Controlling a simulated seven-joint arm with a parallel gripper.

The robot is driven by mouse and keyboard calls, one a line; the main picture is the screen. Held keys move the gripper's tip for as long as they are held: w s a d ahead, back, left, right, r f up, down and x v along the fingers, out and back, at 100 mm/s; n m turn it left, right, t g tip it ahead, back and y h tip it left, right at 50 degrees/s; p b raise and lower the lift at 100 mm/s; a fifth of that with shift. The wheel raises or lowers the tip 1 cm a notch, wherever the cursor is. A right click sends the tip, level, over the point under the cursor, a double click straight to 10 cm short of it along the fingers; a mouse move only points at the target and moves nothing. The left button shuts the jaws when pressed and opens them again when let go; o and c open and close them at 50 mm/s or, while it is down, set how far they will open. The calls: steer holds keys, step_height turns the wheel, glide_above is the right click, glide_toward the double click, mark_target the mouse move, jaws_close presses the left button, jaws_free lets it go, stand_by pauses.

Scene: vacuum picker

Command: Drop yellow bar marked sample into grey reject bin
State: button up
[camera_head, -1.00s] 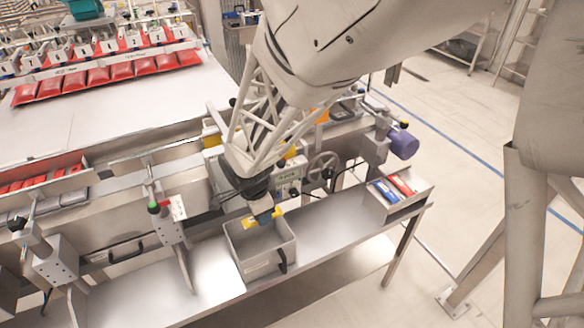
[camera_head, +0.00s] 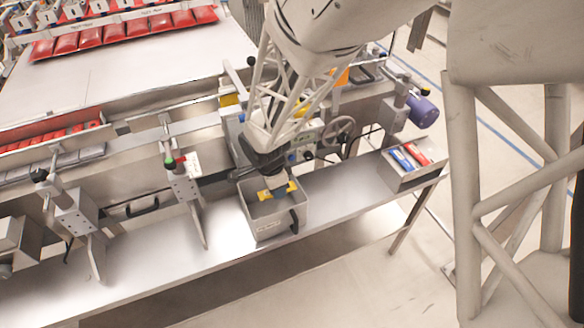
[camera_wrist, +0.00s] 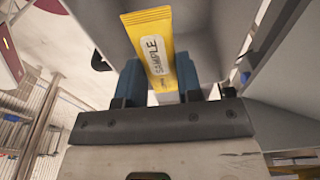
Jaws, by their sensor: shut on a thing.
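The yellow bar marked SAMPLE (camera_wrist: 152,45) is held between the two blue fingers of my gripper (camera_wrist: 160,84) in the wrist view. In the head view, the yellow bar (camera_head: 290,188) shows at the end of my gripper (camera_head: 276,190), within the outline of the grey reject bin (camera_head: 266,232). The bin is an open grey box on the steel shelf, with a dark handle at its front right. Its grey inner walls (camera_wrist: 205,45) surround the bar in the wrist view. The bar's exact height above the bin floor is hard to tell.
A steel shelf (camera_head: 345,198) runs along the machine's front. A small box with blue and red packs (camera_head: 408,160) stands at its right end. Posts with knobs (camera_head: 187,190) stand left of the bin. A handwheel (camera_head: 340,132) and purple motor (camera_head: 422,112) are behind.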

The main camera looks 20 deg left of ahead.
steer(key=shift+f, duration=0.2)
steer(key=o, duration=1)
steer(key=shift+r, duration=0.15)
steer(key=shift+s+a+r, duration=0.1)
steer(key=shift+r, duration=1.15)
steer(key=shift+s+a+r, duration=0.1)
steer(key=shift+a+r, duration=0.05)
steer(key=shift+r, duration=1.1)
steer(key=shift+s+a+r, duration=0.1)
steer(key=shift+r, duration=1.15)
